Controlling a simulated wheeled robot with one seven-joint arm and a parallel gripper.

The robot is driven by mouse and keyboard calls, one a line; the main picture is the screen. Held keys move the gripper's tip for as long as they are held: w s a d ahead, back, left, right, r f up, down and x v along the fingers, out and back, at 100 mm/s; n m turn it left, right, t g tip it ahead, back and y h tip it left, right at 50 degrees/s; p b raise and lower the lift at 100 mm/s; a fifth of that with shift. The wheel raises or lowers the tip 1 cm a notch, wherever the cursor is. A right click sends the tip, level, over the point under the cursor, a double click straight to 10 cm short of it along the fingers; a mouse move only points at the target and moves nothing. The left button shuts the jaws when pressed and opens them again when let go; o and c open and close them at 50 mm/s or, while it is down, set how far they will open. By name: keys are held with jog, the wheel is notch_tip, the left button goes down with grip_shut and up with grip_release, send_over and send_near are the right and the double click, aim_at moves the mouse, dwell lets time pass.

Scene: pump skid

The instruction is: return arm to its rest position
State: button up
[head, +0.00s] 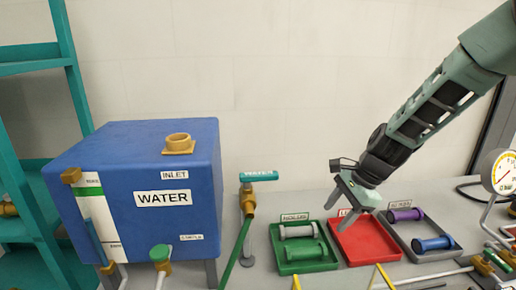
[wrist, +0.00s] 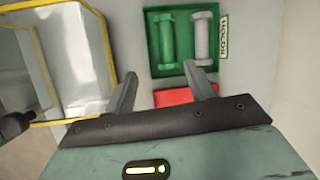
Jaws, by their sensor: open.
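My arm reaches in from the upper right in the head view. My gripper (head: 350,209) hangs over the red tray (head: 368,243) with its fingers apart and nothing between them. In the wrist view my gripper (wrist: 164,80) also shows two spread fingers with an empty gap. The red tray (wrist: 172,97) lies partly hidden behind the fingers there. In the head view the gripper hides part of the red tray's label and back edge. No rest position is marked in either view.
Left of the red tray is a green tray (head: 303,267) holding a grey and a green spool-shaped piece. Right is a grey tray (head: 418,253) with purple and blue pieces. A blue water tank (head: 135,185), a tap (head: 248,200), yellow-edged frames and a gauge (head: 503,172) stand around.

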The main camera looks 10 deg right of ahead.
jog(key=s+a+r+n+g, duration=0.1)
jog(key=s+a+r+n, duration=0.2)
jog(key=s+a+n, duration=0.4)
jog(key=s+a+r+n+h, duration=0.1)
jog(key=s+a+n+h, duration=0.1)
jog(key=s+n, duration=0.6)
jog(key=s+a+r+n+h, duration=0.1)
jog(key=s+a+r+n, duration=0.1)
jog(key=s+n, duration=0.7)
jog(key=s, duration=0.4)
jog(key=shift+s+a+r+h, duration=0.15)
jog(key=shift+a+r+h, duration=0.1)
jog(key=shift+h, duration=0.15)
